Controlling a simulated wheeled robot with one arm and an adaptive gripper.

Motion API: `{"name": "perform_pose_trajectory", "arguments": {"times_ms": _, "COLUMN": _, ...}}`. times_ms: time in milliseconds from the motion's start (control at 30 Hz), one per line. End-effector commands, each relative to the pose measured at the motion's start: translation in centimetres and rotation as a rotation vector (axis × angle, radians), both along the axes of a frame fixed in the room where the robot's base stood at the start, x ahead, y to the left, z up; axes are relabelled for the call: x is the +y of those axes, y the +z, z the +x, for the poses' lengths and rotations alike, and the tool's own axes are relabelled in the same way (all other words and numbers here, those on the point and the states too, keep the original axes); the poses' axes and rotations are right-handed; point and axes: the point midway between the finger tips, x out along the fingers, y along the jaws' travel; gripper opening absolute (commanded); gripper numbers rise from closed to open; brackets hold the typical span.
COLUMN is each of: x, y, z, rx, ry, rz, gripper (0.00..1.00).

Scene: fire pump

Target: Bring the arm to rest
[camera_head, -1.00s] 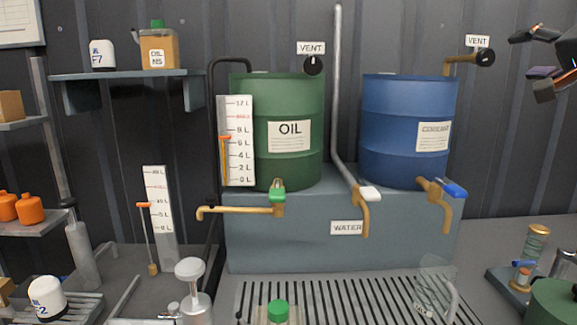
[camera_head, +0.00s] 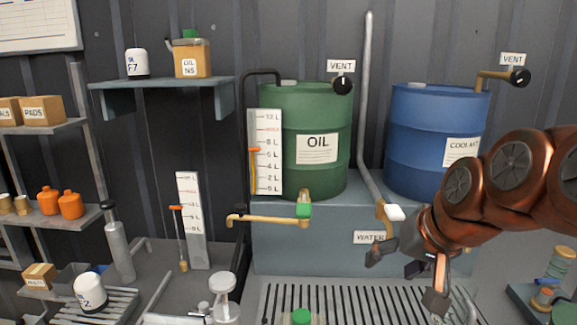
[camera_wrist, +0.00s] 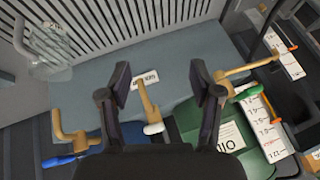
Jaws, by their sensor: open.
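My arm reaches in from the right of the head view. My gripper (camera_head: 404,279) is open and empty in front of the grey water tank (camera_head: 290,240), over the right part of the slatted grate. In the wrist view my gripper (camera_wrist: 162,82) has its two fingers well apart. The brass water tap (camera_wrist: 148,98) shows between and beyond them; I cannot tell how far off it is. The fingers hold nothing. In the head view my arm hides the coolant tap and part of the blue coolant drum (camera_head: 430,130).
The green oil drum (camera_head: 320,125) stands on the tank, its tap (camera_head: 304,208) jutting forward. A clear jug (camera_wrist: 45,42) stands by the grate in the wrist view. Shelves line the left.

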Motion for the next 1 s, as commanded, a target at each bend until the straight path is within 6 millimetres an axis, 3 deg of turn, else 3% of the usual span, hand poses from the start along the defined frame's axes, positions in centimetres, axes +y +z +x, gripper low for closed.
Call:
{"name": "perform_pose_trajectory", "arguments": {"times_ms": 100, "x": 1.1, "y": -3.7, "z": -4.1, "rx": 0.143, "ry": 0.058, "rz": -0.066, "gripper": 0.64}}
{"name": "perform_pose_trajectory", "arguments": {"times_ms": 300, "x": 1.2, "y": -9.2, "z": -11.9, "rx": 0.373, "ry": 0.133, "rz": -0.168, "gripper": 0.64}}
{"name": "perform_pose_trajectory", "arguments": {"times_ms": 500, "x": 0.0, "y": -12.6, "z": -18.9, "rx": 0.567, "ry": 0.18, "rz": -0.24, "gripper": 0.64}}
{"name": "perform_pose_trajectory", "arguments": {"times_ms": 700, "x": -0.7, "y": -13.9, "z": -22.1, "rx": 0.652, "ry": 0.196, "rz": -0.268, "gripper": 0.64}}
{"name": "perform_pose_trajectory", "arguments": {"times_ms": 1000, "x": -0.7, "y": -14.1, "z": -22.4, "rx": 0.66, "ry": 0.198, "rz": -0.27, "gripper": 0.64}}
